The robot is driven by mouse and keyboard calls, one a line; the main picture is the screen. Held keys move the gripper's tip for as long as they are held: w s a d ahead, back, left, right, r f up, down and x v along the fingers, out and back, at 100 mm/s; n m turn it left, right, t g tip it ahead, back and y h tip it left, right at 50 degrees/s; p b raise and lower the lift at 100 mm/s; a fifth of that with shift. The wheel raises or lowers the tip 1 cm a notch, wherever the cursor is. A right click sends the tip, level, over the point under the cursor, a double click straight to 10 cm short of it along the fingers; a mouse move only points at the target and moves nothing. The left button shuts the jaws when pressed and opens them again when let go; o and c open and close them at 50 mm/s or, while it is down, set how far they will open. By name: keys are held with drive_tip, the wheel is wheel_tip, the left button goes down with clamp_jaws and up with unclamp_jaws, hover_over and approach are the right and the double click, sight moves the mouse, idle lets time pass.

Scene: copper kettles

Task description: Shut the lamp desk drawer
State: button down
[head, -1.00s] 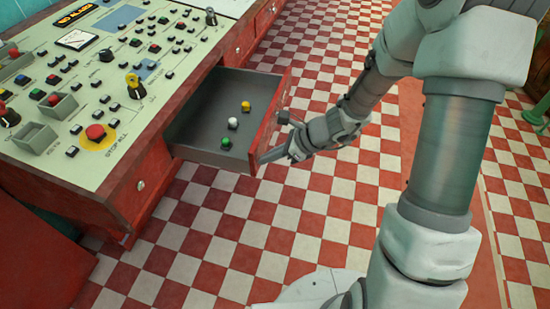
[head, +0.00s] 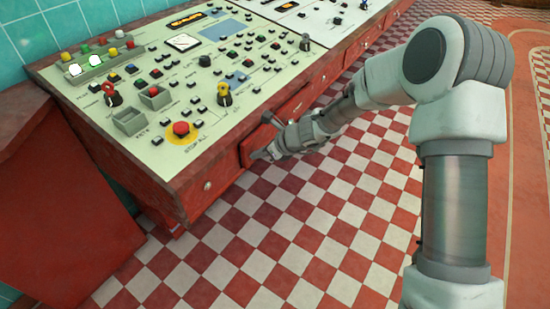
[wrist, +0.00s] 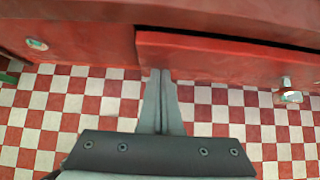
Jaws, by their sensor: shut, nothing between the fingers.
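The drawer (head: 254,147) is in the front of the red lamp desk (head: 110,140), and its inside is out of sight. In the wrist view its red front (wrist: 225,58) stands slightly proud of the desk face, with a dark gap along the top edge. Its metal knob (wrist: 288,92) shows at the right. My gripper (head: 257,155) is shut and empty, at the drawer front. In the wrist view the fingertips (wrist: 160,72) are together near the front's left end; I cannot tell whether they touch it.
The desk top carries buttons, levers and a red stop button (head: 181,128). A closed section with a small knob (head: 207,186) is left of the drawer. A red cabinet (head: 60,200) stands at the left. The checkered floor (head: 290,230) in front is clear.

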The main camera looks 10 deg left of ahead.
drive_tip(key=shift+w+a+r, duration=0.1)
drive_tip(key=shift+w+a, duration=0.05)
drive_tip(key=shift+a, duration=0.3)
drive_tip(key=shift+w+a+r, duration=0.1)
drive_tip(key=shift+w+a, duration=0.05)
drive_tip(key=shift+a, duration=0.3)
drive_tip(key=shift+a, duration=0.1)
